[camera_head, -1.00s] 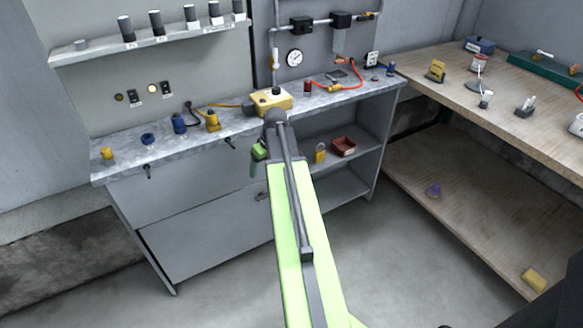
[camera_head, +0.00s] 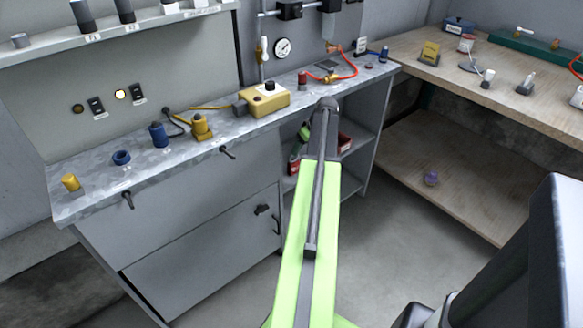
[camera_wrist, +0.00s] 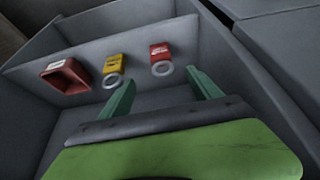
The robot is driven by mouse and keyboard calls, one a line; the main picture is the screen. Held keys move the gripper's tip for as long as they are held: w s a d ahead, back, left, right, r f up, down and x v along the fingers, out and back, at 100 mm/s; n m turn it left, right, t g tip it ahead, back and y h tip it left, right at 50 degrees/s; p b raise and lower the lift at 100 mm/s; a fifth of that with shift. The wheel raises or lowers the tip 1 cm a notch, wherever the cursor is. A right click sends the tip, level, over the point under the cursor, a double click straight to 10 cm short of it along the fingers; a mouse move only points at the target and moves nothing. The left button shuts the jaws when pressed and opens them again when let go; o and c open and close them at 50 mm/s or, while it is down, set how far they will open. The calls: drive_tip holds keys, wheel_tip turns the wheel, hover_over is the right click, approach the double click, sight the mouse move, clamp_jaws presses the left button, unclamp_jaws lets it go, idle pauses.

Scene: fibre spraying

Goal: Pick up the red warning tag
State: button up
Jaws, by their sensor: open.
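The red warning tag (camera_wrist: 160,52) lies on a grey shelf in the wrist view, a pale ring at its near end. Nothing is between the fingers. In the head view my gripper (camera_head: 305,132) is mostly hidden behind my arm, at the open shelf of the grey bench. A small red thing (camera_head: 293,165) shows left of my arm there, probably the same tag.
A yellow tag (camera_wrist: 113,64) with a ring lies left of the red tag, and a red bin (camera_wrist: 65,75) farther left. Shelf walls and the bench top (camera_head: 225,125) close in around my gripper. A wooden bench (camera_head: 470,70) stands at the right.

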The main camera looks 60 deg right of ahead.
sight(295, 162)
drive_tip(key=b+x, duration=1.4)
drive_tip(key=x, duration=0.2)
drive_tip(key=shift+f, duration=0.3)
drive_tip(key=shift+r, duration=0.25)
clamp_jaws()
wheel_tip(295, 162, up, 5)
drive_tip(key=p, duration=0.5)
drive_tip(key=shift+p, duration=0.3)
drive_tip(key=s+d+r+p, duration=0.3)
drive_tip(key=s+r+p, duration=0.2)
drive_tip(key=s, duration=0.6)
drive_tip(key=shift+s+r+p, duration=0.2)
drive_tip(key=shift+r+p, duration=0.2)
drive_tip(key=shift+r, duration=0.05)
